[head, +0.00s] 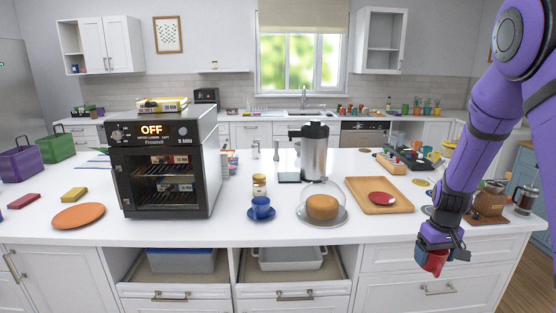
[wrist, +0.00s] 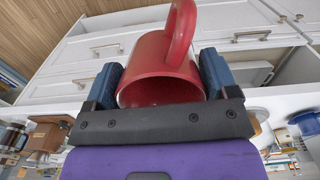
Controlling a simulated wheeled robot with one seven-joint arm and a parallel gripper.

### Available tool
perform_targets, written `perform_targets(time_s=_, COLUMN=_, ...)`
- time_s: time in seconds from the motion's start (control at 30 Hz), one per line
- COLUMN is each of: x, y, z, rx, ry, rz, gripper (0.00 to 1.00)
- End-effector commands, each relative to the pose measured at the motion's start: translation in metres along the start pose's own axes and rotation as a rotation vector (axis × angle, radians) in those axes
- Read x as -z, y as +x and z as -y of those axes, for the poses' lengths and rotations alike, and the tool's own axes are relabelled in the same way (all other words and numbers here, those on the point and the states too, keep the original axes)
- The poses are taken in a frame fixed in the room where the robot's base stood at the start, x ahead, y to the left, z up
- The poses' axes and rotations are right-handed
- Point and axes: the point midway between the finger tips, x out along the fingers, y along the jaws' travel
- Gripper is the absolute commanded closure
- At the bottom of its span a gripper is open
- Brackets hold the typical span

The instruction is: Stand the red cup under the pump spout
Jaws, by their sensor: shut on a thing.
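The red cup (head: 434,262) is in my gripper (head: 441,258), in front of the counter's front edge and below the counter top, at the right in the head view. In the wrist view the cup (wrist: 163,66) sits between the two blue finger pads, its handle pointing up and its open mouth towards the camera. My gripper (wrist: 160,85) is shut on it. The silver pump pot (head: 314,152) stands upright on the counter near the middle, with a dark top. The spout is too small to make out clearly.
A glass-domed cake (head: 322,208), a blue cup on a saucer (head: 261,208) and a jar (head: 259,185) stand in front of the pump pot. A wooden tray (head: 362,203) with a red disc lies to its right. The toaster oven (head: 164,165) stands left.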

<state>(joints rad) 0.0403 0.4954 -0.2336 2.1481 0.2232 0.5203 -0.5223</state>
Motion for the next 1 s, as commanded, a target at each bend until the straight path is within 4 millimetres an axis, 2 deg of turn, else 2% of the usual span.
perform_targets(time_s=0.37, x=0.022, y=0.034, z=0.034, rx=0.001, ry=0.021, rz=0.002, gripper=0.49)
perform_targets(time_s=0.8, x=0.050, y=0.098, z=0.100, rx=0.001, ry=0.070, rz=0.002, gripper=0.49)
perform_targets(time_s=1.0, x=0.053, y=0.109, z=0.110, rx=0.000, ry=0.082, rz=-0.001, gripper=0.49)
